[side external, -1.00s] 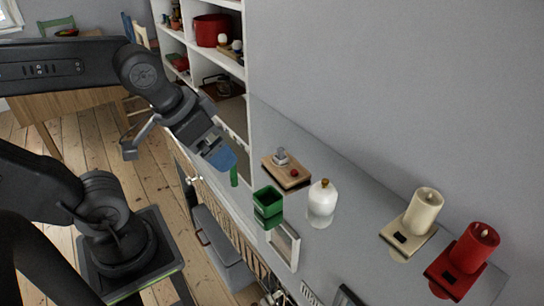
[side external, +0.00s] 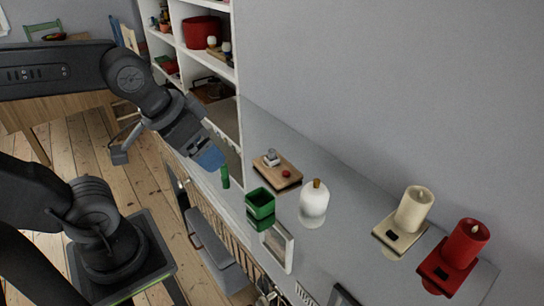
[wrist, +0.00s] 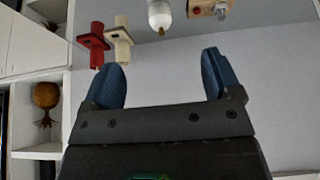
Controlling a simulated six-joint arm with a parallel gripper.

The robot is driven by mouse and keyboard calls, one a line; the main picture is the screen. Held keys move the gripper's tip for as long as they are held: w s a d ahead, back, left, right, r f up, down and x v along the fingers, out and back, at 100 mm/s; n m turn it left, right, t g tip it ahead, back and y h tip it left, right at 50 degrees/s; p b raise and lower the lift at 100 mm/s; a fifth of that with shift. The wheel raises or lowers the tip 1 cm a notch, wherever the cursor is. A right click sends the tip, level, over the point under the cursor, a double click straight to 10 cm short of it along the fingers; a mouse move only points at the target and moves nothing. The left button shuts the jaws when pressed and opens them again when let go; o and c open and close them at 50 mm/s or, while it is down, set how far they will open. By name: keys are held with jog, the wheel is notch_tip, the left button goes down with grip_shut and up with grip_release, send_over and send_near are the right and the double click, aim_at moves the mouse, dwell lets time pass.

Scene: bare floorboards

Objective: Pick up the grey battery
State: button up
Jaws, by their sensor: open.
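A small grey object (side external: 271,157), which looks like the grey battery, sits on a wooden board (side external: 292,184) on the grey counter. It is too small to make out clearly. It also shows at the top edge of the wrist view (wrist: 222,8), partly cut off. My gripper (side external: 210,157) is in the air to the left of the board, apart from it. In the wrist view my gripper (wrist: 163,75) has its two blue fingers spread wide, with nothing between them.
A red item (side external: 286,174) shares the board. A green cylinder (side external: 225,177), a green cup (side external: 260,204) and a white bottle (side external: 314,199) are nearby. Cream (side external: 413,210) and red (side external: 465,244) candles stand further right. White shelves (side external: 225,62) rise behind, and a wall bounds the counter.

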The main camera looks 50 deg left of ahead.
jog(key=c, duration=0.5)
jog(key=shift+o, duration=0.2)
jog(key=n+g, duration=0.6)
jog(key=n, duration=1.1)
send_over(272, 150)
notch_tip(272, 150, down, 17)
jog(key=shift+r, duration=0.1)
jog(key=shift+a+f, duration=0.1)
jog(key=shift+f, duration=3.1)
